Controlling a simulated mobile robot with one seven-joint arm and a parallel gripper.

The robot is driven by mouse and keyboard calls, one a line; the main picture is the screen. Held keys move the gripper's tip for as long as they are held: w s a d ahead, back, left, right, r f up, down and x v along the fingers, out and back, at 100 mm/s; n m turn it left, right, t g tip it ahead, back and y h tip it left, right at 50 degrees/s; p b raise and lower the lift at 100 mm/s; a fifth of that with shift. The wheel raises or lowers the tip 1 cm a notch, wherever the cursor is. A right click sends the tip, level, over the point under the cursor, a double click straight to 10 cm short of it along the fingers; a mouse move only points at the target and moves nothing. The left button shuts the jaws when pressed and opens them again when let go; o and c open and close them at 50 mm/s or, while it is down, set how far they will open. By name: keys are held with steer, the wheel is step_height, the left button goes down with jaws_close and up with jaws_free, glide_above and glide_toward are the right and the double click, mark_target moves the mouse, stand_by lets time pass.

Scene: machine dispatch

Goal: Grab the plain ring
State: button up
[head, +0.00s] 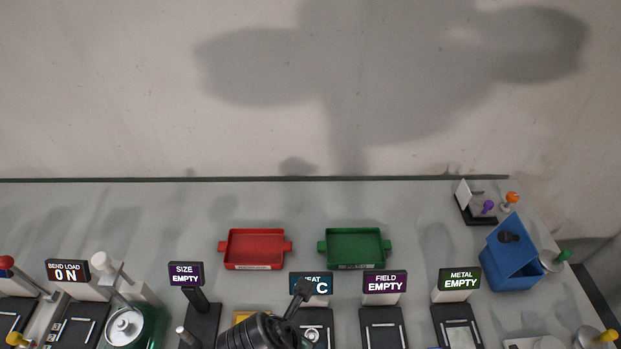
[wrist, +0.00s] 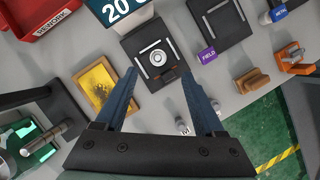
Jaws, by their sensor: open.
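A pale round ring-like piece (wrist: 157,58) with a dark centre lies on the black plate of the heat station (wrist: 133,48) in the wrist view. I cannot tell for sure that it is the plain ring. My gripper (wrist: 160,73) is open, with one blue finger on each side and nothing between them. In the picture the round piece shows just past the fingertips, between their lines; the height gap is not clear. In the head view my dark arm covers part of the heat station (head: 318,318).
Left of the heat plate is a yellow tray (wrist: 104,84). Small metallic cylinders (wrist: 182,127) stand near the right finger. A wooden block (wrist: 252,81) and an orange holder (wrist: 293,58) lie right. Red (head: 255,266) and green (head: 355,266) trays stand behind the stations.

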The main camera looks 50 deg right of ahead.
mark_target(312, 336)
steer(key=shift+p+x, duration=0.55)
steer(key=shift+x, duration=3.3)
steer(key=shift+w+a, duration=0.1)
steer(key=shift+a, duration=0.1)
jaws_close()
